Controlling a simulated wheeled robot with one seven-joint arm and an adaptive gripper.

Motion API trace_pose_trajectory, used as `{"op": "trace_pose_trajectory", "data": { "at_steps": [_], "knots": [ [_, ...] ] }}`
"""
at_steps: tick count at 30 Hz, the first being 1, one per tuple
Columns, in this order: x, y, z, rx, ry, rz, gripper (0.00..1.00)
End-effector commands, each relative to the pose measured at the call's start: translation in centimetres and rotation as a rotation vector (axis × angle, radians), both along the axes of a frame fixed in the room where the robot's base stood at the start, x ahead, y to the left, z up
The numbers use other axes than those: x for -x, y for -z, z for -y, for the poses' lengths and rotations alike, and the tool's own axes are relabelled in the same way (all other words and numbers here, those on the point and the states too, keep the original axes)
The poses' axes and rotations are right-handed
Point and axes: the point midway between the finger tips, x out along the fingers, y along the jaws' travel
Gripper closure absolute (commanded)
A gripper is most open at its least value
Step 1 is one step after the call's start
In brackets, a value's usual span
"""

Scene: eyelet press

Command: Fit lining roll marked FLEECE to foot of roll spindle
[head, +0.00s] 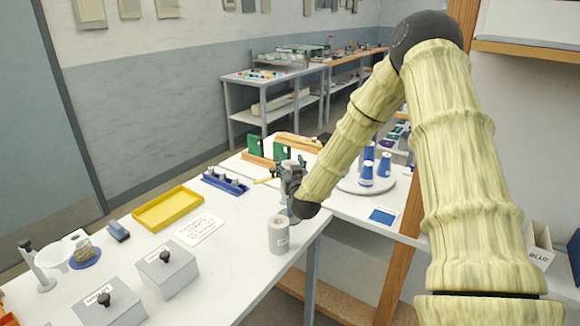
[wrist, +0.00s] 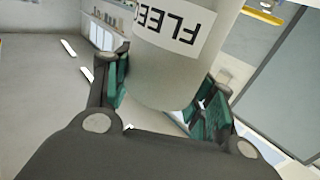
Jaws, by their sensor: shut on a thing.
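In the wrist view, a pale grey roll (wrist: 175,75) fills the space between the finger pads. Its white label shows upside-down letters reading FLEE and part of another; its top runs out of frame. My gripper (wrist: 165,95) is shut on this roll, a green pad on each side. In the head view, my gripper (head: 289,178) is above the white table near its right edge, and I cannot clearly make out the held roll there. A pale grey cylinder (head: 279,236) with a hole in its top and a small label is just below the gripper. I cannot surely pick out the roll spindle.
A wooden post (head: 393,262) stands at right.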

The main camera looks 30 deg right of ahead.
Motion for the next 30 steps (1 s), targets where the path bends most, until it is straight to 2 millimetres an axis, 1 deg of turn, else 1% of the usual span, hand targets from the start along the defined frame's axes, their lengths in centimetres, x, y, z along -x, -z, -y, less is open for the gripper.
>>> {"op": "trace_pose_trajectory", "data": {
  "at_steps": [8, 24, 30],
  "knots": [
    [-0.03, -0.02, -0.03, 0.000, -0.001, 0.001, 0.87],
    [-0.02, 0.75, 0.00, 0.001, 0.000, 0.001, 0.87],
    [-0.02, 0.76, 0.01, 0.000, 0.000, 0.001, 0.87]
  ]
}}
